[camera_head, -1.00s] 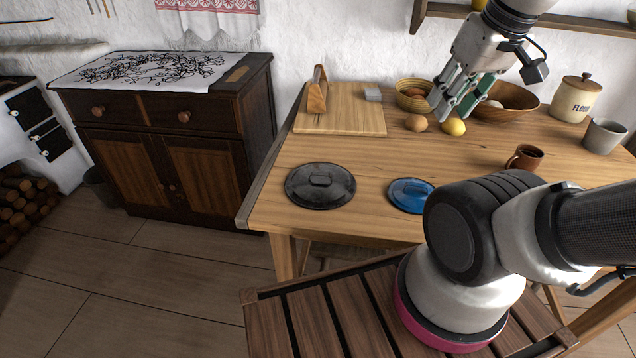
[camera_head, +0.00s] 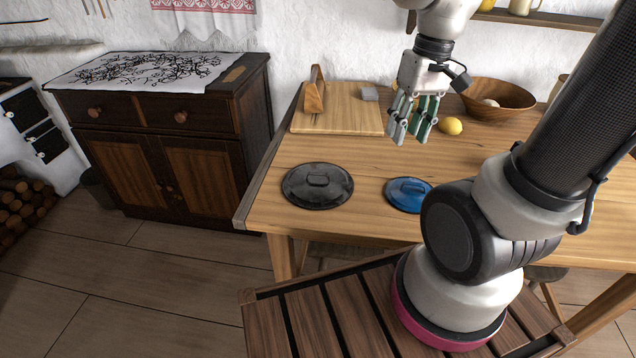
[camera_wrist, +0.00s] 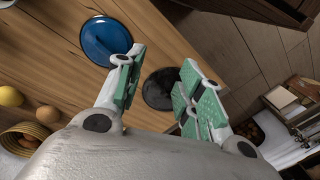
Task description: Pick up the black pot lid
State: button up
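The black pot lid (camera_head: 318,186) lies flat on the wooden table, near its left front corner, with its loop handle on top. A blue lid (camera_head: 408,194) lies just to its right. My gripper (camera_head: 409,138) is above the table, behind and to the right of the black lid, fingers pointing down, apart and empty. In the wrist view, the black pot lid (camera_wrist: 160,88) shows between the spread fingertips of my gripper (camera_wrist: 158,72), some distance beyond them; its right edge is partly hidden by a finger. The blue lid (camera_wrist: 105,40) shows at the upper left.
A cutting board (camera_head: 345,118) with a wooden holder (camera_head: 314,92) lies at the table's back left. A lemon (camera_head: 450,126) and a wooden bowl (camera_head: 499,98) are to the right of my gripper. A basket (camera_wrist: 30,135) shows in the wrist view. The table around the black lid is clear.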

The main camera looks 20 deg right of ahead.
jog(key=w+a+f+n+g+y, duration=0.15)
jog(key=w+a+f+n, duration=0.45)
jog(key=w+f, duration=0.65)
jog(key=n+t+y, duration=0.2)
jog(key=n+t, duration=0.1)
jog(key=n, duration=0.4)
send_near(318, 173)
jog(key=shift+h, duration=0.35)
jog(key=x, duration=0.8)
jog(key=shift+a+f, duration=0.25)
jog(key=shift+a, duration=0.15)
grip_shut()
